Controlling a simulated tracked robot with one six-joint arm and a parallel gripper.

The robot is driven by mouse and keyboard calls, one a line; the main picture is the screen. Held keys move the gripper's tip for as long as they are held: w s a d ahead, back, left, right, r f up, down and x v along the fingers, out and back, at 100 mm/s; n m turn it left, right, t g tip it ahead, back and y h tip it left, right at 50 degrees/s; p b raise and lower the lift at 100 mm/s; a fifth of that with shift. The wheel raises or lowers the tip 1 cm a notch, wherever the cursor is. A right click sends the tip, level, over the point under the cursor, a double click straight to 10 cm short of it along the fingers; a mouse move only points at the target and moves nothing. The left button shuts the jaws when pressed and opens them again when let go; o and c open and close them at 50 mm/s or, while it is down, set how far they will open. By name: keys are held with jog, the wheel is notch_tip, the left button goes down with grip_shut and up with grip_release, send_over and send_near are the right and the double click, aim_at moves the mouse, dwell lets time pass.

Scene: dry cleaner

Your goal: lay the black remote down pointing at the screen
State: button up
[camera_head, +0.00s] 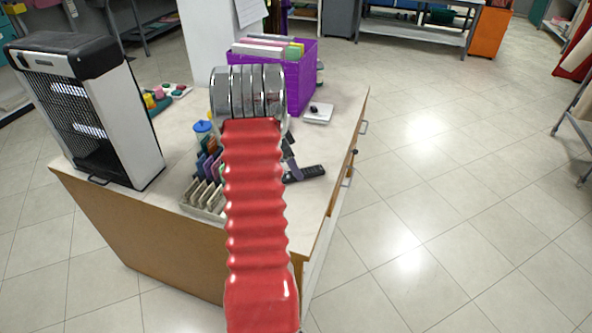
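The black remote (310,173) lies on or just above the table top, right of my red arm, with its long side running roughly left to right. Its left end is beside dark parts that look like my gripper (291,160), which shows only partly from behind my arm. I cannot tell whether the fingers touch the remote or are closed on it. I cannot make out a screen in this view.
The table (343,112) also bears a black and white heater-like unit (90,110), a purple file box (301,75), a white pad with a dark item (318,113), and a slotted organizer (203,200). Bare table top lies right of the remote. Tiled floor is open at right.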

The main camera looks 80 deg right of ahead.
jog(key=v, duration=0.9)
jog(key=shift+r, duration=0.35)
jog(key=shift+w+a, duration=0.15)
jog(key=shift+w, duration=0.1)
jog(key=w+a+r+n+t, duration=0.2)
jog(key=w+a+r+n, duration=0.3)
jog(key=a, duration=0.5)
jog(key=w+a+r+n+t+h, duration=0.1)
jog(key=w+a+r+n, duration=0.35)
jog(key=w+a, duration=0.45)
jog(key=w+a+r+n+t, duration=0.2)
jog(key=w+a+r+n, duration=0.25)
jog(key=a, duration=0.65)
jog(key=s+a+n+t+y, duration=0.1)
jog(key=a+n, duration=0.6)
jog(key=a, duration=0.9)
jog(key=s+a+r+n+t+y, duration=0.1)
jog(key=s+a+n, duration=0.5)
jog(key=a, duration=1)
jog(key=shift+s+n+t+y, duration=0.15)
jog(key=shift+n+t+y, duration=0.55)
jog(key=shift+n+t, duration=0.5)
